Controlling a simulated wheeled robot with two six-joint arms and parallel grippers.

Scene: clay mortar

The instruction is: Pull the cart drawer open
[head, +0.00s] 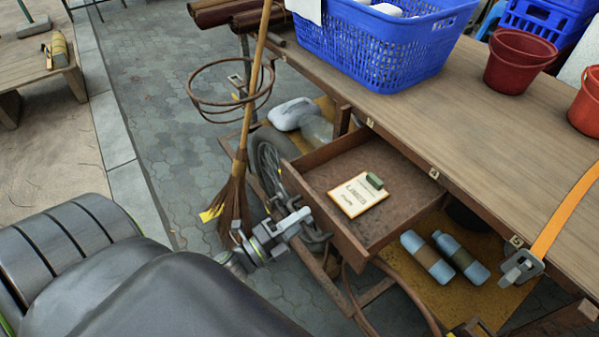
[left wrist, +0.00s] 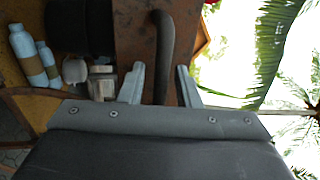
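The cart drawer (head: 330,212) stands pulled out from under the wooden cart top, its inside exposed. It holds a white and orange booklet (head: 358,194) with a small green block (head: 374,181) on it. My left gripper (head: 298,222) is at the outside of the drawer's front panel. In the left wrist view, its two fingers (left wrist: 160,85) are apart on either side of a dark curved handle (left wrist: 166,45) on the brown drawer front (left wrist: 135,35). A gap shows between the handle and each finger. My right gripper is in neither view.
The cart top (head: 440,110) carries a blue basket (head: 375,45) and red buckets (head: 517,62). Two blue bottles (head: 428,258) lie on the shelf below. A broom (head: 238,190) and a wheel (head: 268,160) are left of the drawer. Paving (head: 165,110) lies open beyond.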

